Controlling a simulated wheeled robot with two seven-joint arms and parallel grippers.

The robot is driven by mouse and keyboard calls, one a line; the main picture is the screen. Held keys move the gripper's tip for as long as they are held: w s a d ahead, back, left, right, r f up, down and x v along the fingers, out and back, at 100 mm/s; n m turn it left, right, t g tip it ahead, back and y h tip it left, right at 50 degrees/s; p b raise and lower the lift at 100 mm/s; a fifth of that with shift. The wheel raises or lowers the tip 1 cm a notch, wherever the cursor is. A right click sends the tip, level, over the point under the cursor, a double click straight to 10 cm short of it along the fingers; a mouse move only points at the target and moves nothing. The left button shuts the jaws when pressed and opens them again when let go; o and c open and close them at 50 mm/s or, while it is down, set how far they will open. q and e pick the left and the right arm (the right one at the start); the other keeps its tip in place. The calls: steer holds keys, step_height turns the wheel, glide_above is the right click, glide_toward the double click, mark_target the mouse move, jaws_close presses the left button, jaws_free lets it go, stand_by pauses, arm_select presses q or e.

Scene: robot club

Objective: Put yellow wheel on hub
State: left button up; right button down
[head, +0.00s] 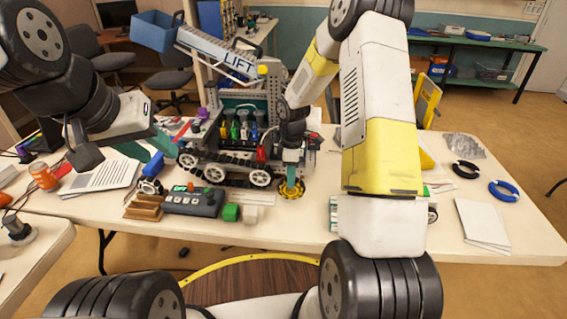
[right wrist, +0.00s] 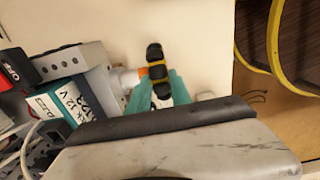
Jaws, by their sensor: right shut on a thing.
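The yellow wheel (head: 291,189), with a black tread, is in my right gripper (head: 291,168), low in front of the tracked robot (head: 235,165) on the table. In the right wrist view the wheel (right wrist: 155,70) shows edge-on between the teal fingertips (right wrist: 158,88). A pale cylinder with an orange end (right wrist: 130,76), which looks like the hub, is just left of the wheel; I cannot tell whether they touch.
A teal 12 V battery (right wrist: 68,103) is beside the right gripper.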

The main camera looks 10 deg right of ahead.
steer(key=shift+w+d, duration=0.2)
steer(key=shift+w, duration=0.45)
steer(key=shift+w+d, duration=0.2)
steer(key=shift+w, duration=0.5)
steer(key=shift+w+d, duration=0.2)
steer(key=shift+w, duration=0.45)
stand_by(1.3)
steer(key=shift+w+d+r, duration=0.15)
steer(key=shift+w+d, duration=0.05)
steer(key=shift+w, duration=0.35)
stand_by(0.3)
steer(key=shift+w+d, duration=0.3)
stand_by(0.4)
steer(key=c, duration=1.1)
jaws_free()
steer(key=shift+w+r, duration=0.25)
steer(key=shift+r, duration=1.5)
steer(key=shift+s+a+r, duration=0.15)
steer(key=shift+r, duration=0.7)
steer(key=shift+s+a+r, duration=0.1)
steer(key=shift+r, duration=0.7)
